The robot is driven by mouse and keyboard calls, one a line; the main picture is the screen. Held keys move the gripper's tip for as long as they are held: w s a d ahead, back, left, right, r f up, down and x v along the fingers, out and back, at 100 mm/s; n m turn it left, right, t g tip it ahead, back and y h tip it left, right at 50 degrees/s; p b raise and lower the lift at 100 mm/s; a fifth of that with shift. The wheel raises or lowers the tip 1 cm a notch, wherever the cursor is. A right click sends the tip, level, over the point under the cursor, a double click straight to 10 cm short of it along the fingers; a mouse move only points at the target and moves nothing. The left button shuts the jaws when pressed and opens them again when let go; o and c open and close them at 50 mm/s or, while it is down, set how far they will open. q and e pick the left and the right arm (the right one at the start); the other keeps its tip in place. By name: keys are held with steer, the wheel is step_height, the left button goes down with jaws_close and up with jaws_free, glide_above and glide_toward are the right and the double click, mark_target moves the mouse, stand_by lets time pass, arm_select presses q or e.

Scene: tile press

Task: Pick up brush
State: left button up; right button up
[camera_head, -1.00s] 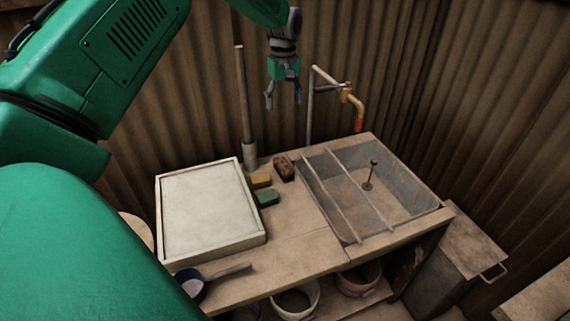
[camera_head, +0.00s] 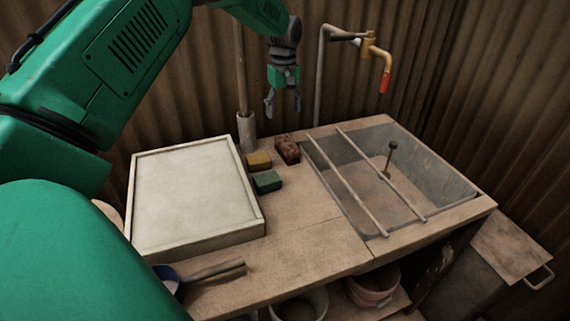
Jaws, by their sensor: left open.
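A small dark brown block with a rough top, likely the brush (camera_head: 287,150), lies on the wooden counter between the sponges and the sink. My left gripper (camera_head: 283,106) hangs fingers down in the upper middle of the view, in front of the corrugated wall. It is open and empty. In the picture it is just above the brush, apart from it; its exact height and depth are hard to tell. My right gripper is out of view.
A yellow sponge (camera_head: 259,160) and green sponge (camera_head: 268,181) lie beside the brush. A framed board (camera_head: 192,200) is left, an upright pole (camera_head: 241,75) behind. The sink (camera_head: 452,178) with bars and a tap (camera_head: 370,44) is right. A handled pan (camera_head: 168,277) sits in front.

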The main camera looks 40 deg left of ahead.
arm_select(q)
steer(key=f, duration=0.1)
steer(key=b, duration=0.1)
glide_above(287, 144)
steer(key=d, duration=0.1)
steer(key=f, duration=0.6)
steer(key=shift+d, duration=0.2)
steer(key=a+f, duration=0.1)
steer(key=f, duration=0.1)
steer(key=a+f, duration=0.1)
steer(key=shift+f+b, duration=0.35)
steer(key=shift+f, duration=0.05)
steer(key=shift+w+d+f, duration=0.1)
steer(key=shift+d+f, duration=0.1)
steer(key=shift+f, duration=1)
steer(key=shift+d+f, duration=0.2)
steer(key=shift+d, duration=0.4)
steer(key=shift+a+f, duration=0.1)
steer(key=shift+a, duration=0.25)
steer(key=c, duration=1.2)
steer(key=shift+a+f, duration=0.1)
steer(key=shift+a, duration=0.1)
steer(key=shift+c, duration=0.8)
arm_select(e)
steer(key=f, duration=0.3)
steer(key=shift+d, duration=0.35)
